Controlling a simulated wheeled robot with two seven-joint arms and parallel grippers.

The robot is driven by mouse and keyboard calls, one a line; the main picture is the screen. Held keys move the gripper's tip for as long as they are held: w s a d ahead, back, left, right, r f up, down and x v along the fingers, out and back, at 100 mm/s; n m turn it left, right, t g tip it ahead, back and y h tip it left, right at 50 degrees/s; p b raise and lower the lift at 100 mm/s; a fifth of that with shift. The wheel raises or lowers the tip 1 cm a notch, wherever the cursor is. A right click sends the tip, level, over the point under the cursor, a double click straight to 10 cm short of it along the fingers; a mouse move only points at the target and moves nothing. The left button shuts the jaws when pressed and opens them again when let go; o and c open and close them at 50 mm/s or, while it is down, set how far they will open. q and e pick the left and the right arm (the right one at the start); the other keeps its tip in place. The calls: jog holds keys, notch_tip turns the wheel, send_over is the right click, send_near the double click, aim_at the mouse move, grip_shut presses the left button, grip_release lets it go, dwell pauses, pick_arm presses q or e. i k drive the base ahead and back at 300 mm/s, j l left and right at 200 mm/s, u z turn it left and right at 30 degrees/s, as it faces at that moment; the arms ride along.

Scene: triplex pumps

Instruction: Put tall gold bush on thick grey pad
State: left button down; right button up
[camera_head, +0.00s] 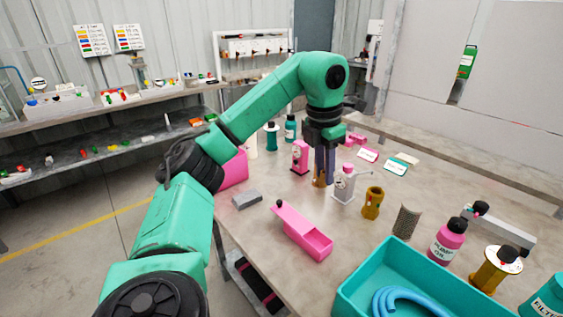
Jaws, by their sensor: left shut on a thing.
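My left gripper (323,168) comes down over the table from the green arm and is shut on the tall gold bush (319,183). Its fingers hide much of the bush, and only the lower gold part shows. I cannot tell whether its foot touches the table. The thick grey pad (247,198) lies flat near the table's left edge, to the left of the gripper, with its top bare. My right gripper is not in view.
A pink tray (301,232) lies in front of the pad. A white-and-pink bottle (344,183) and a shorter gold part (372,203) stand right of the gripper. A pink bottle (299,157) stands behind. A teal crate (400,253) fills the front. Table between pad and gripper is clear.

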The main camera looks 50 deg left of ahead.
aim_at(246, 196)
jog(key=j+z, duration=0.2)
jog(key=z, duration=0.2)
jog(key=k+j+z, duration=0.1)
jog(key=z, duration=0.3)
jog(key=k+j+z, duration=0.1)
jog(key=j+z, duration=0.25)
jog(key=k+j+z, duration=0.3)
jog(key=k+j, duration=0.6)
jog(key=k+j+z, duration=0.35)
jog(key=k+j, duration=0.55)
jog(key=k, duration=0.1)
